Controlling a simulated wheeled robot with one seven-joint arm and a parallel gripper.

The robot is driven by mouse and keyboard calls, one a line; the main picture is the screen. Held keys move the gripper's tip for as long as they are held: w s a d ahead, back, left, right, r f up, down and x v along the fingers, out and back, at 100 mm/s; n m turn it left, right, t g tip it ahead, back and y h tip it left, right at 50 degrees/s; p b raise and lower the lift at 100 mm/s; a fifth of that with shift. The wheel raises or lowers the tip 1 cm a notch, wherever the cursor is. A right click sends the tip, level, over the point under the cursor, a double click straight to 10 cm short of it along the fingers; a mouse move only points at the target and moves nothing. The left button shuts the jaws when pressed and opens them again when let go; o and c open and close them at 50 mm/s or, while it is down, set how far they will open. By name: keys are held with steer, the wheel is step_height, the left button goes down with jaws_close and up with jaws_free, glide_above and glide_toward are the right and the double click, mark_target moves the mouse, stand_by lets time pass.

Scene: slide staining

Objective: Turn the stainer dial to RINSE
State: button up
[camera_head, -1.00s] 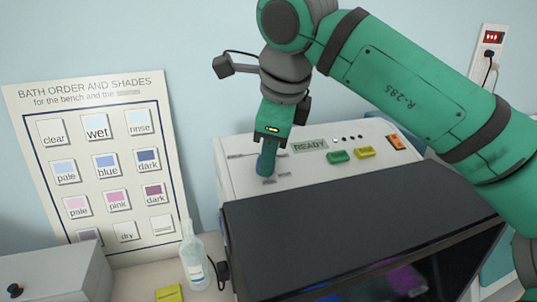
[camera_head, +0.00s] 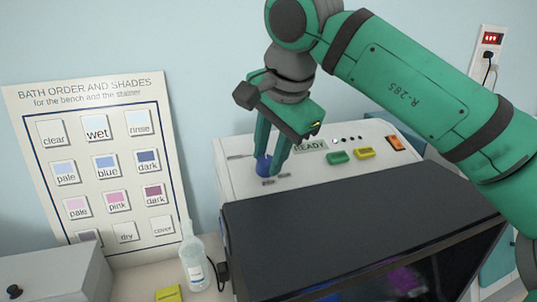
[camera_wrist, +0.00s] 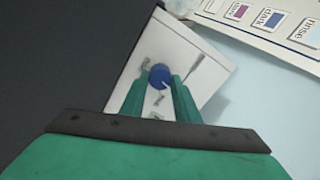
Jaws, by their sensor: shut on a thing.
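The stainer (camera_head: 350,205) is a pale machine with a dark lid, and its sloped panel faces me. The blue dial (camera_head: 262,166) sits at the left of that panel. My gripper (camera_head: 273,172) reaches down from above with its two green fingers on either side of the dial, shut on it. In the wrist view the blue dial (camera_wrist: 160,76) shows between the fingertips, with a small white pointer mark on its lower right. Small labels surround the dial, too small to read, so I cannot tell which setting it points to.
The panel also holds a READY display (camera_head: 310,146), a green button (camera_head: 337,158), a yellow button (camera_head: 365,153) and an orange switch (camera_head: 394,143). A clear bottle (camera_head: 194,262) stands left of the stainer. A chart (camera_head: 100,165) leans on the wall.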

steer(key=shift+n, duration=1)
steer(key=o, duration=1)
steer(key=shift+o, duration=0.2)
steer(key=v, duration=1.1)
